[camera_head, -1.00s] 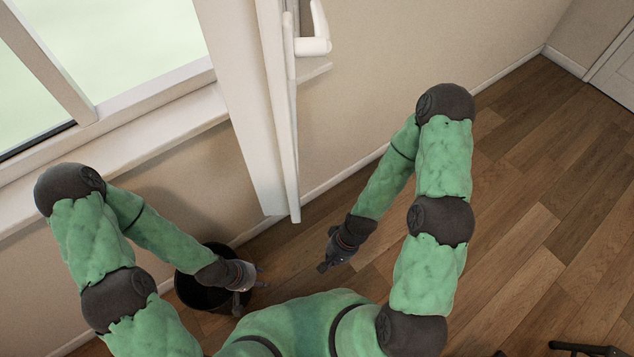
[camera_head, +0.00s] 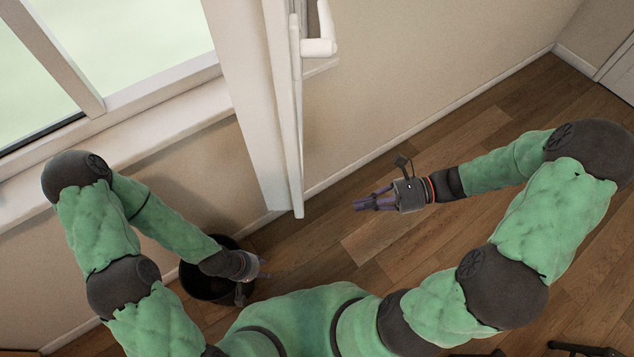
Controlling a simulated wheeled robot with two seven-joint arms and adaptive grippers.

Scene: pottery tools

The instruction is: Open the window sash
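The white window sash (camera_head: 291,130) shows almost edge-on as a tall panel in the upper middle, standing out from the window wall. Its white handle (camera_head: 320,46) is on the right side near the top. My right gripper (camera_head: 372,201) is low and to the right of the sash, apart from it, with dark purplish fingers pointing left. Nothing shows in its fingers, but their spread is unclear. My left gripper (camera_head: 262,268) hangs at the lower left, over a dark bin, away from the sash. Its fingers are small and unclear.
The black round bin (camera_head: 200,284) stands on the floor by the wall, partly hidden by my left arm. The windowsill (camera_head: 150,135) runs along the left. Wooden floor (camera_head: 385,240) is clear on the right. A white door (camera_head: 618,75) is at the far right.

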